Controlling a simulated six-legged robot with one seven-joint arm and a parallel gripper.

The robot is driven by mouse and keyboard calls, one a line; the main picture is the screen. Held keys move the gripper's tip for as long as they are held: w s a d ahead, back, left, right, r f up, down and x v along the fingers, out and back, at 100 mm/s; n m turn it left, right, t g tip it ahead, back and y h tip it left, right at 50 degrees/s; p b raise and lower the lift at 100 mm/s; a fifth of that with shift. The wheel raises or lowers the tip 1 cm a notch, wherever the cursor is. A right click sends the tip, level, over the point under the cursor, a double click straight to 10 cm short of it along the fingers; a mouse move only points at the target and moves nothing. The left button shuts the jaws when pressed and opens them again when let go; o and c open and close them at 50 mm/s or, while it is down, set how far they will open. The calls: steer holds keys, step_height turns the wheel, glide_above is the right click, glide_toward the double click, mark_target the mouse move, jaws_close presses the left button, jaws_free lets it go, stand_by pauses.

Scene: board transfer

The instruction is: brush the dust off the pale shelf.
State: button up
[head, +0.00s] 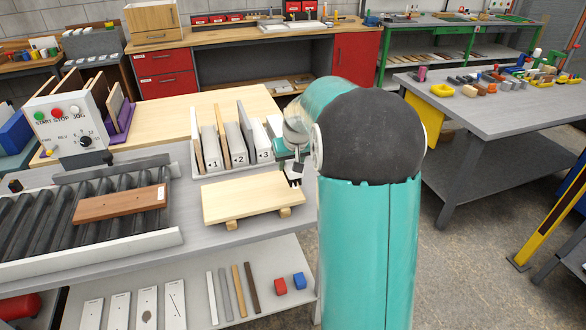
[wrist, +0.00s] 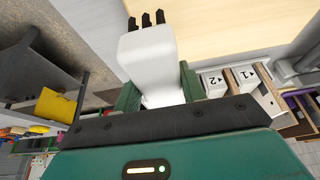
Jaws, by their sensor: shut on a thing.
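The pale shelf (head: 250,201) is a light wooden board lying flat on two small wooden feet on the grey bench at the centre of the head view. Its pale face also fills the upper part of the wrist view (wrist: 215,22). My gripper (head: 291,157) is at the shelf's right back end, partly hidden by my arm. In the wrist view my gripper's green fingers (wrist: 160,88) are shut on a white brush (wrist: 147,52) with dark bristle tufts. The bristles are over or at the shelf; contact is unclear. I cannot make out dust.
A rack (head: 235,168) with upright boards and numbered dividers stands just behind the shelf. A roller conveyor (head: 40,215) with a brown board (head: 120,204) lies to the left. A lower shelf (head: 190,285) holds strips, plates and two small blocks.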

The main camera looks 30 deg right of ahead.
steer(key=shift+r, duration=1.6)
steer(key=shift+d, duration=0.1)
